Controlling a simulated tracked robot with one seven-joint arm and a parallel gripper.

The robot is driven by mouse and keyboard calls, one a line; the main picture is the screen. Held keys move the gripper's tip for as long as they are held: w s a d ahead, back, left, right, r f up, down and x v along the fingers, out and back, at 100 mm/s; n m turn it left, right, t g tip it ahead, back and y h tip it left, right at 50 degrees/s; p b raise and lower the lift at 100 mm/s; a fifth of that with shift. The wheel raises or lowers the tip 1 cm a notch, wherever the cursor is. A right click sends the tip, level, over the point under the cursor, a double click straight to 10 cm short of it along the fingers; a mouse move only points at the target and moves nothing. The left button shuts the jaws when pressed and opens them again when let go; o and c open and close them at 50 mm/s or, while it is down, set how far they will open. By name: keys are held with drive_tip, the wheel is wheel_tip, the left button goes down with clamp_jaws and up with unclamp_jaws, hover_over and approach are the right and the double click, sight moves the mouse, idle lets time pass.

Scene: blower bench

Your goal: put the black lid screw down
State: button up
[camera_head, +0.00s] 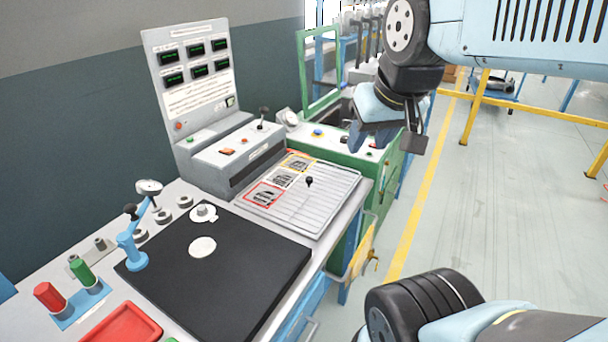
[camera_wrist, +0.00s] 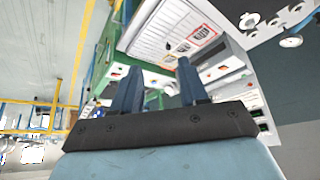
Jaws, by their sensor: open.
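A control console (camera_head: 215,150) stands behind the tray. A black mat (camera_head: 235,265) with white round parts (camera_head: 203,247) lies in front. A blue gauge stand (camera_head: 132,252), red and green handles (camera_head: 82,272) and a red tray (camera_head: 122,325) are at left. Open floor lies right.

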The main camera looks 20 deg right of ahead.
drive_tip(key=shift+o, duration=0.8)
drive_tip(key=shift+w, duration=0.1)
drive_tip(key=m+g+h, duration=0.2)
drive_tip(key=m, duration=0.3)
approach(309, 178)
drive_tip(key=shift+x, duration=5.15)
